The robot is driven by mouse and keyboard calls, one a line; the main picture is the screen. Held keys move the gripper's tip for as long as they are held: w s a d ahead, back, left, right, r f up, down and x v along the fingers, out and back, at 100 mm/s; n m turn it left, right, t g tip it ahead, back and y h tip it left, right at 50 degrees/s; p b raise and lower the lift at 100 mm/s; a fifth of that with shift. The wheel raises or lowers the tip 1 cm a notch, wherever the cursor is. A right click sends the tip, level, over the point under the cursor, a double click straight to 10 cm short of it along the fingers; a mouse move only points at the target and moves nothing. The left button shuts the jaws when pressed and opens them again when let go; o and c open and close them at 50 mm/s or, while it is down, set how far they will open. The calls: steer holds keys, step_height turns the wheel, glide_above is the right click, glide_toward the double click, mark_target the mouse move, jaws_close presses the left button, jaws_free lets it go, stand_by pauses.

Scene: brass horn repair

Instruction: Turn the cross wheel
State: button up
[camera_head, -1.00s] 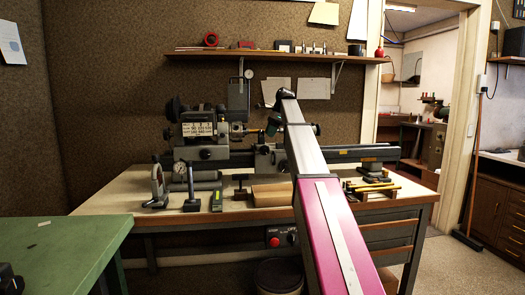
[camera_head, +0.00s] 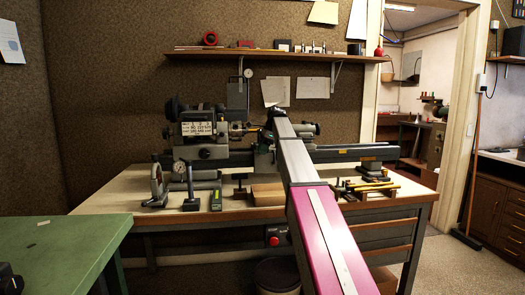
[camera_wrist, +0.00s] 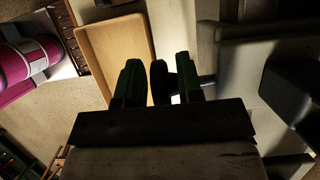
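My gripper (camera_wrist: 160,82) shows in the wrist view as two dark green fingers, spread apart. A dark rounded part, which looks like the cross wheel (camera_wrist: 160,80), shows between the fingers. Narrow gaps seem to show on both sides of it; whether either finger touches it is hard to tell in the shadow. In the head view, the lathe (camera_head: 203,130) stands on the bench, and my arm crosses in front of its carriage (camera_head: 264,158). My gripper and the cross wheel are hidden behind my arm there.
The wooden bench (camera_head: 120,193) holds gauges and small tools at the left of my arm and brass-coloured rods (camera_head: 372,186) at the right. A tan tray (camera_wrist: 115,55) lies below my gripper. A green table (camera_head: 65,250) stands at the front left.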

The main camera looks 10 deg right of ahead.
jaws_close()
steer(key=shift+s, duration=0.1)
steer(key=shift+f+h, duration=0.15)
steer(key=shift+h, duration=0.55)
steer(key=shift+s, duration=0.1)
steer(key=shift+o, duration=1.2)
jaws_free()
steer(key=shift+s, duration=0.1)
steer(key=shift+w, duration=0.25)
